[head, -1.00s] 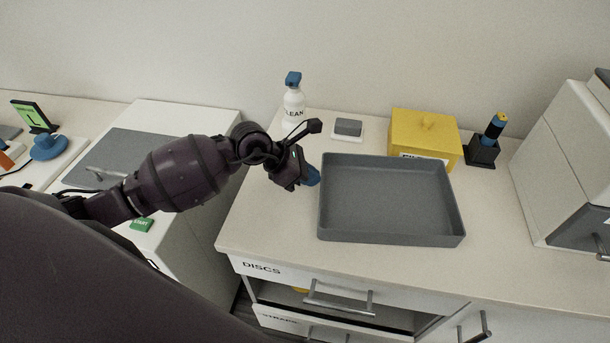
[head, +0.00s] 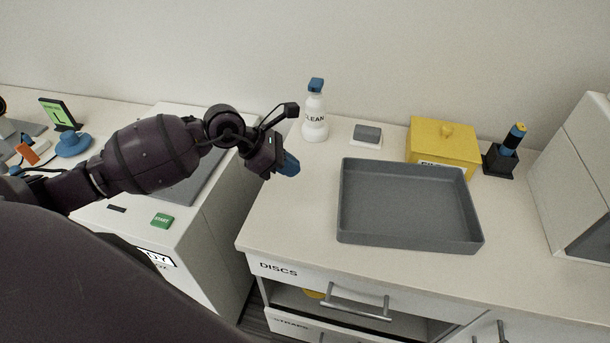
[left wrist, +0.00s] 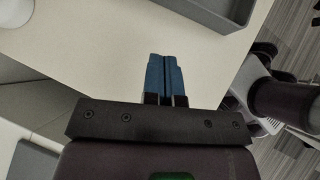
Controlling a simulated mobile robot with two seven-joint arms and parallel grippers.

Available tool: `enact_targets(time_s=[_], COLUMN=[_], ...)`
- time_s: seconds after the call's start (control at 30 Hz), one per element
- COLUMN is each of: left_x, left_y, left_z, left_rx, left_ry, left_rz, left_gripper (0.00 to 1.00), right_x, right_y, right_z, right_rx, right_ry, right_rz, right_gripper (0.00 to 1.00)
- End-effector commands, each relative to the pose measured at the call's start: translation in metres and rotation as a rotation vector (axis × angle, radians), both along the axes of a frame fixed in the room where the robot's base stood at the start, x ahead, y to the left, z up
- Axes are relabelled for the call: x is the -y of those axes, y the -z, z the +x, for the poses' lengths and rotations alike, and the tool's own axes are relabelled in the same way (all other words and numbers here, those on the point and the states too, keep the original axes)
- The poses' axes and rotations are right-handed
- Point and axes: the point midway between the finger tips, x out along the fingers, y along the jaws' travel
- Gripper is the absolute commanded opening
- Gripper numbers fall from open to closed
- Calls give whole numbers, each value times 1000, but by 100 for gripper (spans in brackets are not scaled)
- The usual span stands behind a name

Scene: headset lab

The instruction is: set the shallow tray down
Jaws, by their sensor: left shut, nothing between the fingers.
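The shallow tray (head: 405,205) is grey, rectangular and empty. It lies flat on the pale counter in the head view, near the front edge above the drawers. Its corner also shows at the top of the left wrist view (left wrist: 212,14). My left gripper (head: 288,165) is to the left of the tray and apart from it, above the counter's left part. Its blue fingers are together with nothing between them, as the left wrist view (left wrist: 164,74) shows. My right gripper is not in the head view.
Behind the tray stand a white bottle with a blue cap (head: 315,112), a grey block on a white pad (head: 367,135), a yellow box (head: 443,145) and a black holder (head: 502,160). A drawer marked DISCS (head: 345,300) is partly open below. A white machine (head: 580,185) stands at right.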

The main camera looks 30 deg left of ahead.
Motion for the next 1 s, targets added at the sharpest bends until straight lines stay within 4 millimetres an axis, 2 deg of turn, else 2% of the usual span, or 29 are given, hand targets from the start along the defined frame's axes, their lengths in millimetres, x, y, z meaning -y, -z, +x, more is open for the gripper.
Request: enact_targets(time_s=[0.13, 0.4, 0.87, 1.0], left_x=[-11, -16, -15, 0], left_y=[-12, -20, -20, -22], left_z=[-8, -12, -12, -15], left_rx=[-1, 0, -1, 4], left_ry=[-1, 0, 0, -20], left_rz=[2, 0, -4, -107], left_gripper=[0, 0, 0, 0], right_x=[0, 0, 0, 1], right_y=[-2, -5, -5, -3], right_z=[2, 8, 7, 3], right_rx=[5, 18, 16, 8], right_ry=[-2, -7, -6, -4], right_rz=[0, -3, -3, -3], right_gripper=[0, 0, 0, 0])
